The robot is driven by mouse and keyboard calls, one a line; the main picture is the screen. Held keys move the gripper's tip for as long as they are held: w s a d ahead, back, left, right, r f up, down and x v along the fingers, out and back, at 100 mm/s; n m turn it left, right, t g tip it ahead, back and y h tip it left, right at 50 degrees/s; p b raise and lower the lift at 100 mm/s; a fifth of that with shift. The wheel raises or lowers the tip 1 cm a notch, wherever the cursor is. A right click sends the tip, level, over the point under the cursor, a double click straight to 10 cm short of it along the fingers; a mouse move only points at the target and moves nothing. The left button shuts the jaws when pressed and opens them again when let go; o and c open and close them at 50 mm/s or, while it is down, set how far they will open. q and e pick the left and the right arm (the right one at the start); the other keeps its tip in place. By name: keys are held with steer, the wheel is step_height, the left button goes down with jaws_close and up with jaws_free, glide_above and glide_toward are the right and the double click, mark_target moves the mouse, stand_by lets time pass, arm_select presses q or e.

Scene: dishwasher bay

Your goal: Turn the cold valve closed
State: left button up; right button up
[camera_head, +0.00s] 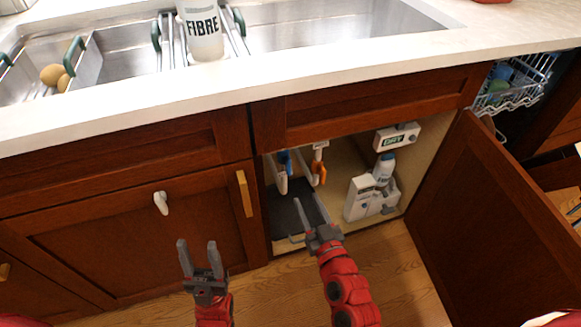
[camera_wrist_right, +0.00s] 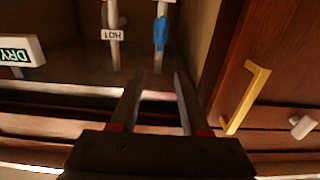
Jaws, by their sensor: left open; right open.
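The cold valve's blue handle (camera_head: 285,159) is on the left white pipe inside the open cabinet under the sink. In the right wrist view, which looks upside down, the blue handle (camera_wrist_right: 160,33) lies roughly along its pipe. The hot valve's orange handle (camera_head: 319,172) is on the other pipe, which bears a HOT label (camera_wrist_right: 111,35). My right gripper (camera_head: 308,199) is open and empty at the cabinet opening, below and in front of the pipes, apart from both handles. My left gripper (camera_head: 197,245) is open and empty in front of the closed left door.
The right cabinet door (camera_head: 490,215) stands open. A white dispenser unit (camera_head: 367,199) with a bottle (camera_head: 384,168) and a DRY box (camera_head: 397,137) are right of the pipes. The countertop (camera_head: 300,68) overhangs above.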

mark_target(289, 162)
steer(key=b+x, duration=0.1)
steer(key=x, duration=1.2)
steer(key=shift+w+f+b, duration=0.15)
steer(key=shift+f+b, duration=0.05)
steer(key=shift+b, duration=0.2)
steer(key=shift+w+a+r, duration=0.1)
steer(key=shift+w+a, duration=0.15)
steer(key=shift+w, duration=0.35)
jaws_close()
